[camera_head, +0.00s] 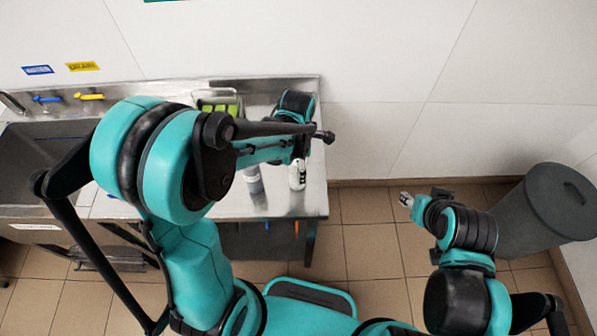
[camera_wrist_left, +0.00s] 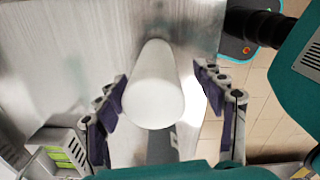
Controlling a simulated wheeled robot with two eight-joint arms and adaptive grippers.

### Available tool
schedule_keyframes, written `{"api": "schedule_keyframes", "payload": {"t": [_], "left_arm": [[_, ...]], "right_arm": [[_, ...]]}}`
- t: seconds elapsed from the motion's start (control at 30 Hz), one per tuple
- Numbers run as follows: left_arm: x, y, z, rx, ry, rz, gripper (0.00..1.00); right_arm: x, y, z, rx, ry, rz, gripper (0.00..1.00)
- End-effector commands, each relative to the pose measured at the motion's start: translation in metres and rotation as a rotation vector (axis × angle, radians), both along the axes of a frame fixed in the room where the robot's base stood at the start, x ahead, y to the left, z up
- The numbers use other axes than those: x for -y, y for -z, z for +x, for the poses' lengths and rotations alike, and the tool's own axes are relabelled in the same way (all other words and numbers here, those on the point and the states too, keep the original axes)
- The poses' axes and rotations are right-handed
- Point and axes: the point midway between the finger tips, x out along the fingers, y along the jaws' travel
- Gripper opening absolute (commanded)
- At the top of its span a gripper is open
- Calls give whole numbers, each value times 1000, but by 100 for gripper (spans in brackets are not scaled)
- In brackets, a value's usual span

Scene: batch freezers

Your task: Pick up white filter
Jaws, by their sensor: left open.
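The white filter (camera_wrist_left: 153,85) is a plain white cylinder over the steel counter in the left wrist view. It appears to stand upright, its round end towards the camera. My left gripper (camera_wrist_left: 160,78) is open, one finger on each side of the filter, with visible gaps on both sides. In the head view my left gripper (camera_head: 297,175) hangs over the right part of the counter, and I cannot clearly tell the filter from the fingers there. My right gripper (camera_head: 407,200) is above the floor to the right of the counter, too small to read.
A rack with green items (camera_head: 218,104) is at the back, near the wall. A sink (camera_head: 40,160) is on the left, and a grey bin (camera_head: 550,205) on the right.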

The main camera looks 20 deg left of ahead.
Motion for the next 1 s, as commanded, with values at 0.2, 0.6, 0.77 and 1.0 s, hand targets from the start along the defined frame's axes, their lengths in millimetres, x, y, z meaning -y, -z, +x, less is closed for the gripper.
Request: {"api": "schedule_keyframes", "payload": {"t": [0.2,0.6,0.77,1.0], "left_arm": [[-4,35,5,1,2,0,69],[-4,45,4,1,2,0,59],[-4,45,4,1,2,0,16],[-4,45,4,1,2,0,4]], "right_arm": [[0,11,0,0,0,0,40],[0,12,0,0,0,0,40],[0,12,0,0,0,0,40],[0,12,0,0,0,0,40]]}}
